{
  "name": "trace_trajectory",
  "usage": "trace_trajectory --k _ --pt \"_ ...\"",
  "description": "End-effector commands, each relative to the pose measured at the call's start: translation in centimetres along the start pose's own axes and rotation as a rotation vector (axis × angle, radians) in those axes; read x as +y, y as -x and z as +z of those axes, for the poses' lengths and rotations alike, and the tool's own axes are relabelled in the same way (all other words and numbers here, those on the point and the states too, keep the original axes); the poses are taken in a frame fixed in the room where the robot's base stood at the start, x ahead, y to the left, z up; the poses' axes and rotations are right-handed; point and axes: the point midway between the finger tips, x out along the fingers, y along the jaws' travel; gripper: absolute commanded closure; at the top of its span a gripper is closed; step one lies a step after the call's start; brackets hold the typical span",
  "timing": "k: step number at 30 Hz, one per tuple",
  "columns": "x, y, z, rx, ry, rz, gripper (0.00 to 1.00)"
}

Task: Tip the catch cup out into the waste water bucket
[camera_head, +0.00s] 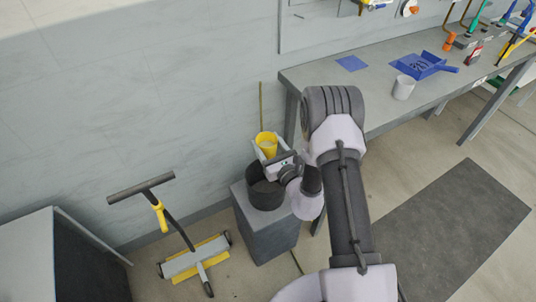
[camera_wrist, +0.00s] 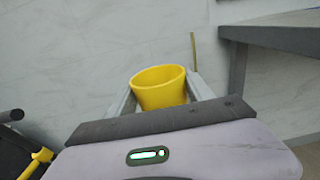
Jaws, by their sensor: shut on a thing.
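The yellow catch cup (camera_head: 266,144) is held in my gripper (camera_head: 264,149), above the far side of the dark bucket. In the wrist view the cup (camera_wrist: 159,88) sits between the two fingers of my gripper (camera_wrist: 160,92), which are shut on it. The cup looks close to upright with its mouth up; its contents cannot be made out. The dark waste water bucket (camera_head: 265,196) stands on a grey block. My gripper partly covers the bucket's rim from above. The bucket does not show in the wrist view.
The bucket's grey block (camera_head: 266,232) stands by the wall. A magnetic sweeper (camera_head: 194,258) with a yellow grip stands left of it. A workbench (camera_head: 385,118) at right holds a white cup (camera_head: 403,88) and a blue dustpan (camera_head: 424,66). A dark mat (camera_head: 450,225) lies on the floor.

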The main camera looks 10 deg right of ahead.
Motion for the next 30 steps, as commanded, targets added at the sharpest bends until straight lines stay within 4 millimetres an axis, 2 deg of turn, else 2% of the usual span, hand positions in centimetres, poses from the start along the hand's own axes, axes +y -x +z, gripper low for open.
trace_trajectory --k 1,3,7,10,21,30 --pt "-1.2 -0.9 -3.2 0.000 0.002 0.033 0.70" --pt "-2.4 -1.9 -6.0 0.001 0.001 0.086 0.70" --pt "-4.0 -2.7 -9.1 0.001 0.000 0.143 0.70" --pt "-4.5 -2.9 -9.8 0.000 0.001 0.160 0.70" --pt "-4.5 -2.9 -9.8 0.000 0.004 0.162 0.70" --pt "-4.7 -3.0 -11.7 -0.013 0.153 0.161 0.70"
